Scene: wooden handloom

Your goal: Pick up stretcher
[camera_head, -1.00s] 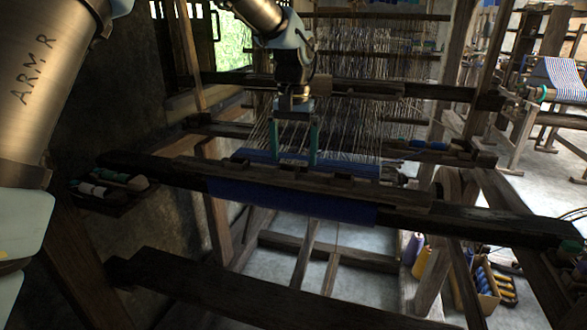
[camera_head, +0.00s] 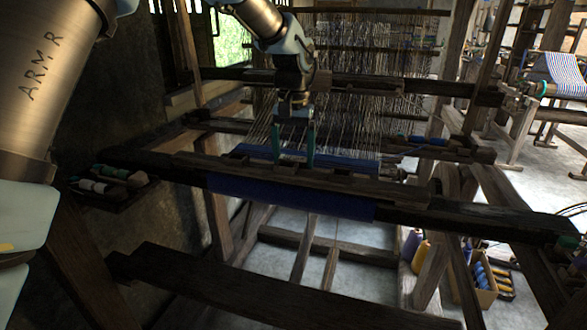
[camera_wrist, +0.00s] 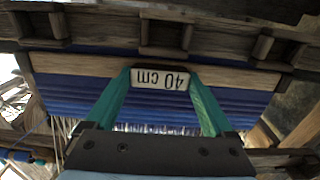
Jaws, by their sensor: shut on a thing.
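The stretcher (camera_wrist: 88,69) is a pale wooden bar with a white "40 cm" label, upside down in the wrist view. It lies across the blue cloth (camera_wrist: 60,96). My gripper (camera_wrist: 160,77) has its two green fingers on either side of the label, shut on the stretcher. In the head view my gripper (camera_head: 293,163) points down at the loom's front, just behind a dark notched beam (camera_head: 370,190). The stretcher is mostly hidden there by the beam and fingers. I cannot tell whether it is clear of the cloth.
Warp threads and heddles (camera_head: 365,90) stand close behind my gripper. Blue cloth (camera_head: 290,198) hangs over the front beam. Small spools (camera_head: 95,186) lie on the left end. A box of spools (camera_head: 475,285) stands on the floor at right.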

